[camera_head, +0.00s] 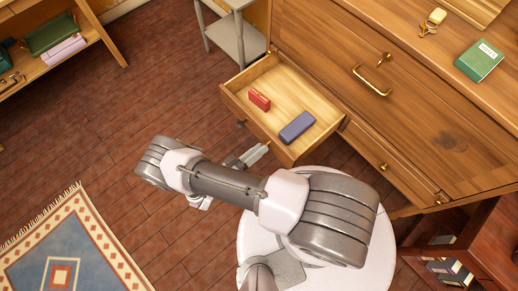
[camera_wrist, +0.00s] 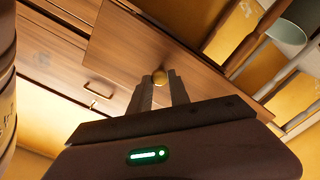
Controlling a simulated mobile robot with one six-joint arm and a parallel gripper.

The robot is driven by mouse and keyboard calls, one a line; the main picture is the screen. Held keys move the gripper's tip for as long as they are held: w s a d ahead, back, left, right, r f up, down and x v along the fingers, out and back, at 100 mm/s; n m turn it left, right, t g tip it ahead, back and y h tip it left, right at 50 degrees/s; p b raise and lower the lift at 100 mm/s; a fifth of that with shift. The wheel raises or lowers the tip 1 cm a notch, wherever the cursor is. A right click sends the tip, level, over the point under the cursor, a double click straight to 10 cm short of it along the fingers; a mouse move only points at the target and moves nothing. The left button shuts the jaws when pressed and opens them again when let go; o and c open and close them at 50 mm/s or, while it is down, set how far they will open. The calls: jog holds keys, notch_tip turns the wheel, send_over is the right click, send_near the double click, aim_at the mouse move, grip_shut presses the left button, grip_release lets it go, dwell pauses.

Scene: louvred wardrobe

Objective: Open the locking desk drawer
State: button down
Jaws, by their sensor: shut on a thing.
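The desk drawer (camera_head: 285,95) is pulled well out of the wooden desk (camera_head: 420,110). Its pale inside shows a small red box (camera_head: 259,100) and a longer blue-purple box (camera_head: 297,127). My gripper (camera_head: 264,148) is at the middle of the drawer's front face.
Keys with a brass tag (camera_head: 433,20) and a green book (camera_head: 479,61) lie on the desk top. A closed drawer (camera_head: 385,160) with a brass knob is to the right. A grey side table (camera_head: 238,35) stands behind. The wooden floor at left is clear up to a rug (camera_head: 75,250).

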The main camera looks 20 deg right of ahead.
jog(key=c, duration=1.2)
grip_release()
jog(key=v, duration=1.7)
jog(key=shift+a, duration=0.2)
jog(key=shift+r, duration=0.15)
